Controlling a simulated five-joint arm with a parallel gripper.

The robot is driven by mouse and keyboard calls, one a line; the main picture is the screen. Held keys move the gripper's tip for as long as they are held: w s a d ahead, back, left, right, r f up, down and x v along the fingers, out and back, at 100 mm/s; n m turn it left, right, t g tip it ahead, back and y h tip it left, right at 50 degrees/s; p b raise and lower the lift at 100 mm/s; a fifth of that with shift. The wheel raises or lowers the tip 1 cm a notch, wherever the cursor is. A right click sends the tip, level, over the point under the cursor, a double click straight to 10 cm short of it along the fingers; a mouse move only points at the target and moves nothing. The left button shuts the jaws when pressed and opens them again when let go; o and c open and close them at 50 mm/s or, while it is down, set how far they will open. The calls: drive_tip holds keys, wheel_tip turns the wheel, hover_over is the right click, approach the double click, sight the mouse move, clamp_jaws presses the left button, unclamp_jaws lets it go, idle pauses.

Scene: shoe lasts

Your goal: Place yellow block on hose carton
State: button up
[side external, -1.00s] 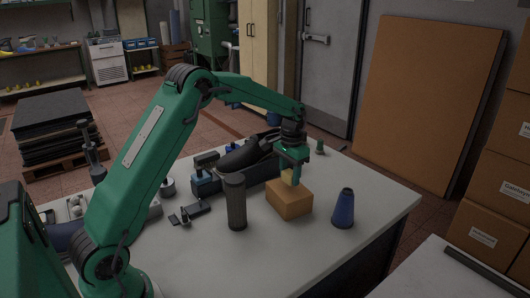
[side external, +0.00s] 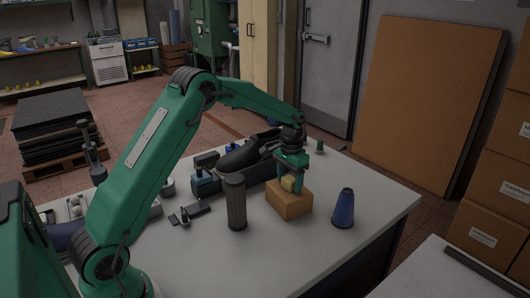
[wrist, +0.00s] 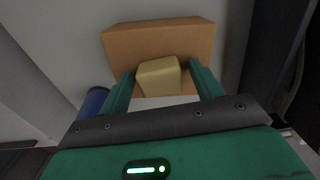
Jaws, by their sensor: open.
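The yellow block (side external: 288,184) rests on top of the brown hose carton (side external: 290,203) on the table. My gripper (side external: 290,186) is just above the carton with its fingers on either side of the block. In the wrist view my gripper (wrist: 165,84) is open, with visible gaps between the fingers and the yellow block (wrist: 158,78). The block sits near the carton's close edge in that view, and the hose carton (wrist: 150,42) spreads out behind it. The block's lower part is partly hidden by the fingers in the side view.
A dark ribbed cylinder (side external: 236,205) stands left of the carton, and a blue cone (side external: 343,210) stands right. The table front (side external: 300,245) is clear.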

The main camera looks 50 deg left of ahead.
sight(289, 180)
drive_tip(key=shift+r, duration=0.15)
wheel_tip(289, 180, up, 12)
idle(0.7)
idle(0.5)
drive_tip(key=s+d+r+t, duration=0.1)
drive_tip(key=s+d+r, duration=0.2)
drive_tip(key=s+r, duration=0.3)
drive_tip(key=s+d+r+t, duration=0.2)
drive_tip(key=s+d+r, duration=0.15)
drive_tip(key=s, duration=0.55)
drive_tip(key=s+d+f+t, duration=0.1)
drive_tip(key=s+d+f, duration=0.1)
drive_tip(key=s, duration=0.6)
drive_tip(key=s+d+f+t, duration=0.1)
drive_tip(key=s+d+f, duration=0.1)
drive_tip(key=s, duration=0.6)
drive_tip(key=shift+s+f+t, duration=0.2)
drive_tip(key=shift+s+t, duration=0.1)
